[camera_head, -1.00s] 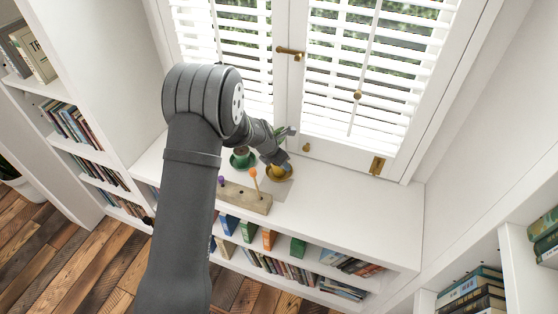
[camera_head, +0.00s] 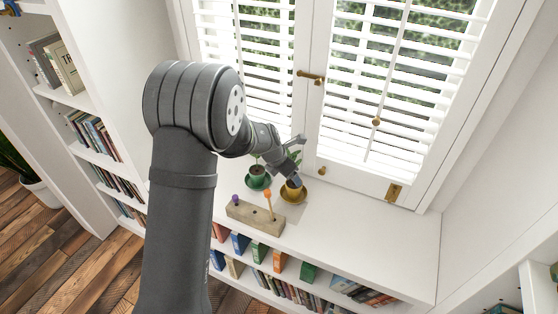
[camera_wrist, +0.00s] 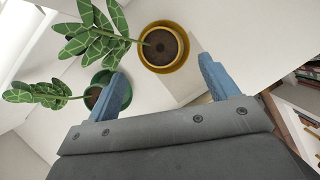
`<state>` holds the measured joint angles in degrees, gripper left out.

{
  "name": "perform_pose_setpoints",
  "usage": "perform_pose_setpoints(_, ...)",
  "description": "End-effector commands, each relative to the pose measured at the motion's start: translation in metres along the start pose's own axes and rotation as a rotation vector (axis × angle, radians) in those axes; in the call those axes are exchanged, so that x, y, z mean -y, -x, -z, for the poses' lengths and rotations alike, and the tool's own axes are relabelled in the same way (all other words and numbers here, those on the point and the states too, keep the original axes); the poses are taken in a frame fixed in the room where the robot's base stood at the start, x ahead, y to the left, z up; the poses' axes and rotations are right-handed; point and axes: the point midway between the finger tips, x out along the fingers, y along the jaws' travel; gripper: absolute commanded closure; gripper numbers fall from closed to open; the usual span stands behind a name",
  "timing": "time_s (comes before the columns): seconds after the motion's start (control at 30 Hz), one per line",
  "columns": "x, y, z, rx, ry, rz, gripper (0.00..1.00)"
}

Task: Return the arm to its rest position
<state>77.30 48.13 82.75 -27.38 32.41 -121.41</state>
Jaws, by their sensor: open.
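My arm (camera_head: 180,190) reaches from the lower left of the head view toward a white shelf top under a window. My gripper (camera_head: 296,180) is at the yellow pot there, partly hidden by my wrist. In the wrist view my gripper (camera_wrist: 160,80) is open, its two blue fingers wide apart with nothing between their tips. A yellow pot (camera_wrist: 182,60) with dark soil and a leafy plant lies just ahead of the gap. A green pot (camera_wrist: 122,97) with another plant is partly hidden behind the left finger.
The yellow saucer (camera_head: 296,198) and green saucer (camera_head: 257,184) stand on the shelf top (camera_head: 360,235). A wooden block (camera_head: 252,218) with a purple and an orange peg is in front. Window shutters (camera_head: 365,90) rise behind. The shelf top's right part is clear.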

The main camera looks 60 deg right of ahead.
Motion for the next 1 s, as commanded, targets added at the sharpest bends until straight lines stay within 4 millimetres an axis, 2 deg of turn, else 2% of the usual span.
perform_pose_setpoints(0.03,-0.001,0.012,-0.001,0.003,0.0,-0.002,0.2)
perform_pose_setpoints(0.2,-0.001,0.045,-0.001,0.002,-0.001,-0.002,0.2)
perform_pose_setpoints(0.43,-0.001,0.077,0.0,0.001,0.0,-0.001,0.2)
perform_pose_setpoints(0.63,-0.001,0.087,0.0,0.0,0.0,0.0,0.2)
perform_pose_setpoints(1.0,0.0,0.085,0.0,0.0,0.0,0.0,0.2)
